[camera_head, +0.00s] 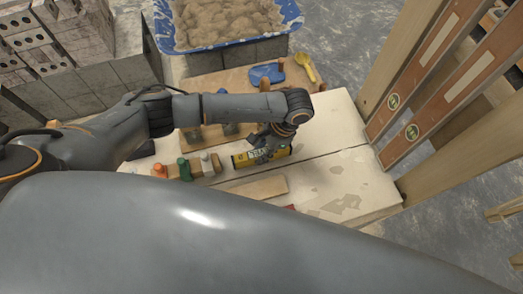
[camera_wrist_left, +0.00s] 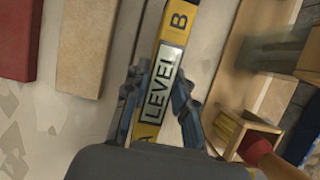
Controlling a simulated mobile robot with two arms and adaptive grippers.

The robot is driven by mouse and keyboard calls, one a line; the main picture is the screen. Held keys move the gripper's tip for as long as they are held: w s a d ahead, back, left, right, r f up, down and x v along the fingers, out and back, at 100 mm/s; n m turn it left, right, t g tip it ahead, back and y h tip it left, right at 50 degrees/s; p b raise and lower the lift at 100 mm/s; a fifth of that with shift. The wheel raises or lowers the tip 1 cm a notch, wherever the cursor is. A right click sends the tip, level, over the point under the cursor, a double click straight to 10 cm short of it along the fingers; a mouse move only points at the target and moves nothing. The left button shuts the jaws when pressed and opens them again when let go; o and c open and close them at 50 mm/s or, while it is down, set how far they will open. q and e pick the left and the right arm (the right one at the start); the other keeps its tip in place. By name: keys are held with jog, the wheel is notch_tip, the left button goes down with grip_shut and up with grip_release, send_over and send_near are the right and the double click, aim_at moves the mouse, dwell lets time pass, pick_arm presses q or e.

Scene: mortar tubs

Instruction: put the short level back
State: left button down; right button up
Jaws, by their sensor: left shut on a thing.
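The short level (camera_head: 241,160) is a yellow bar with a pale label reading LEVEL, over the pale worktable in the head view. It runs upright through the left wrist view (camera_wrist_left: 178,22). My left gripper (camera_head: 264,146) is shut on the level, its blue-grey fingers (camera_wrist_left: 160,92) on either side of the label. Whether the level touches the table I cannot tell. The gripper hides part of it in the head view. My right gripper is not in view.
A wooden holder (camera_wrist_left: 249,124) with handled tools stands beside the level. A tan wooden block (camera_head: 257,188) and a red block (camera_wrist_left: 22,35) lie on the other side. Long reddish levels (camera_head: 432,58) lean at the right. The table's right part (camera_head: 350,185) is clear.

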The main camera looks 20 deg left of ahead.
pick_arm(q)
jog(key=shift+f, duration=0.4)
jog(key=c, duration=1)
grip_release()
jog(key=v, duration=1.2)
jog(key=shift+d, duration=0.1)
